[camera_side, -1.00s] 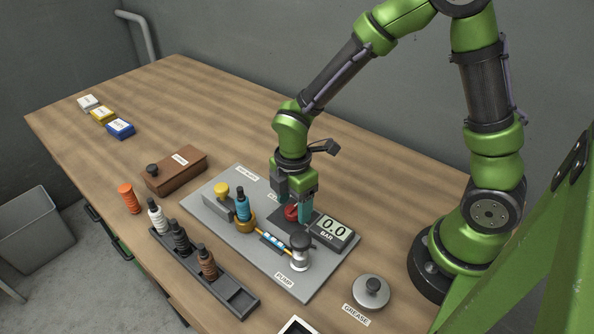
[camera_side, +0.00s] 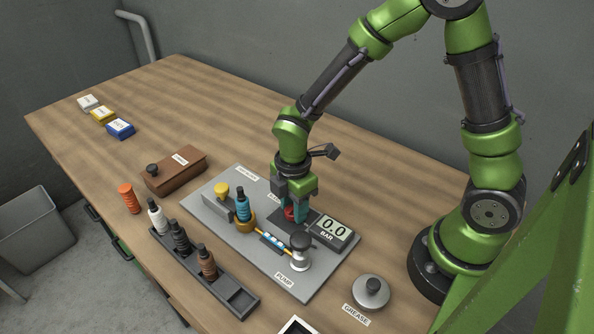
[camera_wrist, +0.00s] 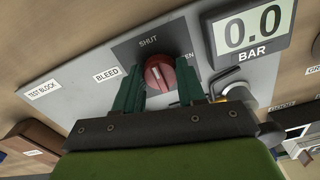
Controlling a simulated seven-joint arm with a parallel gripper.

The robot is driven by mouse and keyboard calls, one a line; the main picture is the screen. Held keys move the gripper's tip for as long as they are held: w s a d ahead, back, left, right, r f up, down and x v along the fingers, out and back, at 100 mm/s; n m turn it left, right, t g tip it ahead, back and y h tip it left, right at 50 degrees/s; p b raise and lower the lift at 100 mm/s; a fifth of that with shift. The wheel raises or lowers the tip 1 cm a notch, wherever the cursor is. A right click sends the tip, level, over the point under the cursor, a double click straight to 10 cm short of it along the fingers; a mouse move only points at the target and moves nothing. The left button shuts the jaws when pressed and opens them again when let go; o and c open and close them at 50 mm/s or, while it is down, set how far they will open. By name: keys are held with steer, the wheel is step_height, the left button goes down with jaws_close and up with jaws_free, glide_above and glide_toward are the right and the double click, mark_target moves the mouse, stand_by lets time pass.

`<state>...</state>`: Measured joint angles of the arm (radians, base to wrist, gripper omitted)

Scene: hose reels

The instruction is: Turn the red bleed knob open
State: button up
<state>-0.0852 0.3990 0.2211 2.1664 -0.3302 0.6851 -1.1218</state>
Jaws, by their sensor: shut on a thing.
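The red bleed knob (camera_wrist: 159,70) stands on a dark plate on the grey panel, with a pale pointer line on its face. In the wrist view the line points roughly toward the SHUT label (camera_wrist: 148,42). The OPEN label (camera_wrist: 187,60) to the right is partly hidden, with only its end showing. My gripper (camera_wrist: 160,84) has its two teal fingers on either side of the knob, shut on it. In the side view the knob (camera_side: 290,213) shows as a small red patch between the fingers. The gauge (camera_wrist: 250,30) reads 0.0 BAR.
A bottle with a blue body (camera_side: 242,205) sits in the test block to the left. A rack of bottles (camera_side: 230,292) lies at the front left.

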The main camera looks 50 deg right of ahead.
steer(key=shift+m, duration=0.3)
steer(key=m, duration=0.3)
steer(key=shift+m, duration=0.4)
steer(key=m, duration=0.4)
steer(key=shift+m, duration=0.3)
steer(key=m, duration=0.4)
steer(key=shift+s, duration=0.1)
steer(key=m, duration=0.4)
steer(key=shift+m, duration=0.3)
steer(key=o, duration=1.1)
steer(key=shift+c, duration=0.2)
